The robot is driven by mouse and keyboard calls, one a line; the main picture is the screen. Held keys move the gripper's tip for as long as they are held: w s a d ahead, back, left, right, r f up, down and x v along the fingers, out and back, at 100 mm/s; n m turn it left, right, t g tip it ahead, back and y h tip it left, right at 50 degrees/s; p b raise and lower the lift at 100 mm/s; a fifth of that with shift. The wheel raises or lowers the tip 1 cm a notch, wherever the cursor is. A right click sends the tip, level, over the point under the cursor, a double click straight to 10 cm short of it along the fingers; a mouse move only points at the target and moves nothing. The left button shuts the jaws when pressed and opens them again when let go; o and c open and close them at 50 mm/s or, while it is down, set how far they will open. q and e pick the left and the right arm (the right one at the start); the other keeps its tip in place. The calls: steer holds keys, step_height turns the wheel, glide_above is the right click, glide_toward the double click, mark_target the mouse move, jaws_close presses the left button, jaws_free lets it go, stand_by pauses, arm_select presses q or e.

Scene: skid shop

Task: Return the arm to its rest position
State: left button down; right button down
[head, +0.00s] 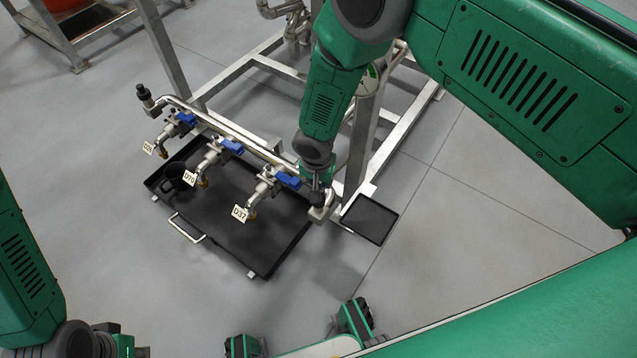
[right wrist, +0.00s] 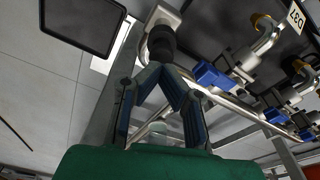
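My right arm reaches down to the right end of the valve pipe (head: 240,143). My right gripper (head: 318,190) is at the black end knob (right wrist: 162,42). In the right wrist view its two fingers (right wrist: 164,72) slope together, tips close to each other right at the knob's near end. Whether they pinch it or only stand against it is not clear. My left arm shows only at the lower left edge of the head view; its gripper cannot be made out.
Blue-handled valves (head: 287,180) with tags, one reading D37 (head: 239,213), hang over a black tray (head: 262,262) on the floor. A dark cup (head: 172,184) stands in it. A small black tray (head: 370,219) lies right of the metal frame (head: 408,150). The floor in front is clear.

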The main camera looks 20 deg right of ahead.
steer(key=shift+f+b, duration=0.55)
steer(key=shift+f, duration=0.25)
steer(key=shift+r, duration=0.1)
steer(key=shift+r+p, duration=2.9)
steer(key=shift+r, duration=0.6)
